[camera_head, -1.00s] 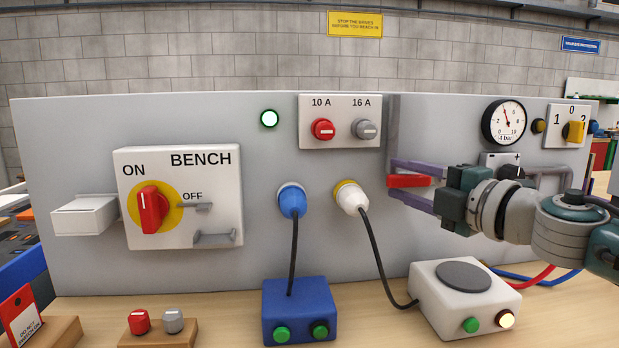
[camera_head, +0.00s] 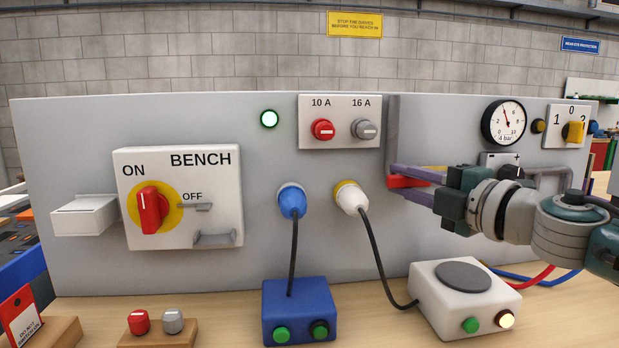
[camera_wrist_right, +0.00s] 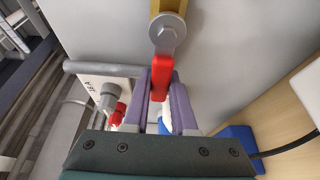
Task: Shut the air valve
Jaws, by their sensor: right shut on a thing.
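The air valve's red handle (camera_head: 408,181) lies roughly level in the head view, below the grey vertical pipe (camera_head: 393,120) on the panel. My right gripper (camera_head: 396,180) reaches in from the right, its purple fingers shut on the handle, one above and one below. In the right wrist view the red handle (camera_wrist_right: 160,78) stands between the fingers (camera_wrist_right: 162,95), below a grey bolt (camera_wrist_right: 167,33) on a brass-coloured body. The fingers hide part of the handle in the head view. My left gripper is not in view.
A white plug (camera_head: 350,198) with a black cable sits just left of the handle. A pressure gauge (camera_head: 504,122) and a selector switch (camera_head: 574,131) are on the right of the panel. A white box (camera_head: 462,300) stands on the bench below my right arm.

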